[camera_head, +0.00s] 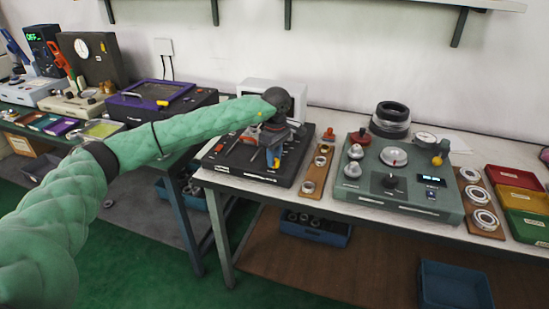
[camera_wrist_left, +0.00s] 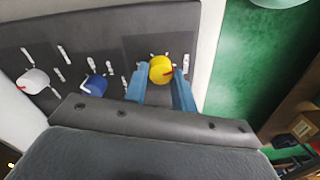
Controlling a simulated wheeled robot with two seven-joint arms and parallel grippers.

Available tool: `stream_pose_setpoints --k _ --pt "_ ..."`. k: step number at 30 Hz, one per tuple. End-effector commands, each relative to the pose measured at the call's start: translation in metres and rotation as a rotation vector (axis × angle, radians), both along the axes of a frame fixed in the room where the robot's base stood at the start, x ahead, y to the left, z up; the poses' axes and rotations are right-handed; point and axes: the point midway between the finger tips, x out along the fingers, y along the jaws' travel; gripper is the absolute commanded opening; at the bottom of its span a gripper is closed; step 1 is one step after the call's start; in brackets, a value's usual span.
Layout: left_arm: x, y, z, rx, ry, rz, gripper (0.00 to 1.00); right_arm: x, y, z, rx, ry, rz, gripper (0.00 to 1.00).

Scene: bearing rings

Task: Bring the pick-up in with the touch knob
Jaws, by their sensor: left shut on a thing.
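A black panel (camera_head: 234,158) lies on the white bench in the head view; it also fills much of the left wrist view (camera_wrist_left: 100,50). On it are a yellow knob (camera_wrist_left: 160,67) with a red mark, a blue knob (camera_wrist_left: 96,86) with a white mark and a white knob (camera_wrist_left: 32,81) with a red mark. My left gripper (camera_head: 275,161) reaches down over the panel's right front part. In the wrist view its blue fingers (camera_wrist_left: 161,82) are shut on the yellow knob, one on each side. I cannot read which knob is the touch knob, nor identify the pick-up.
A green instrument (camera_head: 400,192) with a dial, black knob and small display stands to the right. A wooden strip with rings (camera_head: 315,175) lies between it and the panel. Stacked dark rings (camera_head: 391,118) stand behind; coloured trays (camera_head: 518,200) are at far right.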

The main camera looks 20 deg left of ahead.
Motion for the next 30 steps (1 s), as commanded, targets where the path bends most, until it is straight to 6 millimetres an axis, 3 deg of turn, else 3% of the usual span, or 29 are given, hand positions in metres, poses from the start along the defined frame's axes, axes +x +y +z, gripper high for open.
stream_pose_setpoints --k 5,6,9,18,23,30 --pt "0.001 0.001 0.001 0.0 -0.002 0.002 0.03 -0.001 0.0 0.0 -0.001 0.002 0.0 0.36" --pt "0.001 0.001 0.001 0.0 -0.002 0.002 0.3 -0.001 0.0 0.0 -0.001 0.002 0.0 0.36" --pt "0.001 0.001 0.001 0.0 -0.002 0.002 0.48 -0.001 0.0 0.0 -0.001 0.002 0.0 0.36" --pt "0.0 0.0 0.002 0.0 -0.001 0.001 0.48 -0.001 0.0 0.0 0.0 0.0 0.0 0.36" --pt "0.002 0.0 0.015 0.0 -0.004 0.001 0.48 0.003 0.001 -0.005 0.005 -0.016 -0.004 0.36" --pt "0.003 0.0 0.052 0.0 -0.003 0.001 0.48 0.008 0.003 -0.043 0.006 -0.032 -0.015 0.36"
